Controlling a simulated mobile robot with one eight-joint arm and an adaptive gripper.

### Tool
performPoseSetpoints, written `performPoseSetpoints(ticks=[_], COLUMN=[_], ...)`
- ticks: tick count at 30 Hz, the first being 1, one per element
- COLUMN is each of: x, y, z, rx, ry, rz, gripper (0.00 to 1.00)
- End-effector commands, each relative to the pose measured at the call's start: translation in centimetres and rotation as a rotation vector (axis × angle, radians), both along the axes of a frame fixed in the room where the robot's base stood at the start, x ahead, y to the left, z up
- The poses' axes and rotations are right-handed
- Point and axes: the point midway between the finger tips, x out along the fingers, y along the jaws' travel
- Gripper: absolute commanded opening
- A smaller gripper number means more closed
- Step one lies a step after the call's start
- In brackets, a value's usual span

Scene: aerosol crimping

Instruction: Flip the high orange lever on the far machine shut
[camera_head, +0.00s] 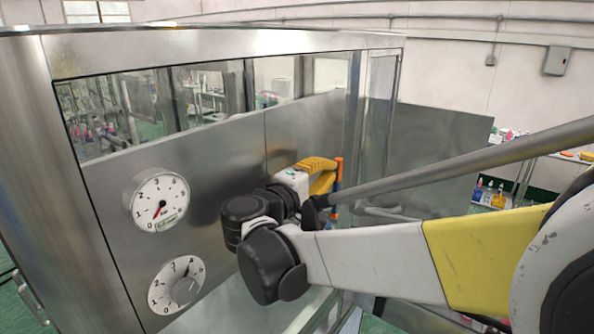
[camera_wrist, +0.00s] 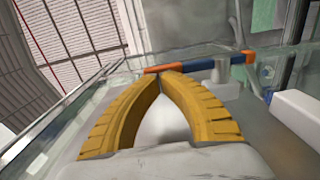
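The orange lever (camera_head: 339,172) stands roughly upright at the right side of the steel machine in the head view, with a blue section (camera_head: 334,203) below its orange end. In the wrist view the lever (camera_wrist: 240,57) runs across just beyond my fingertips, orange at both ends and blue (camera_wrist: 200,65) between. My gripper (camera_head: 332,168) has yellow fingers, which also show in the wrist view (camera_wrist: 162,72). Their tips come together and appear empty. The tips are close to the lever; I cannot tell whether they touch it. The lever's mount is partly hidden by my arm.
The steel machine (camera_head: 200,47) has glass windows and two dials, an upper gauge (camera_head: 159,199) and a lower one (camera_head: 176,284). A glass edge (camera_wrist: 70,110) runs along the left in the wrist view. Shelves with coloured items (camera_head: 490,192) stand at the right.

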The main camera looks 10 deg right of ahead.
Motion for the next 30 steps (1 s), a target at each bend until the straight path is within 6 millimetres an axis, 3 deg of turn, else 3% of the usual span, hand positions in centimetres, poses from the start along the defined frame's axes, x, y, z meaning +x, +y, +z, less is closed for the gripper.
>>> performPoseSetpoints(ticks=[30], x=[0.88], y=[-0.95], z=[0.50], rx=[0.100], ry=[0.099], rz=[-0.002], gripper=[0.00])
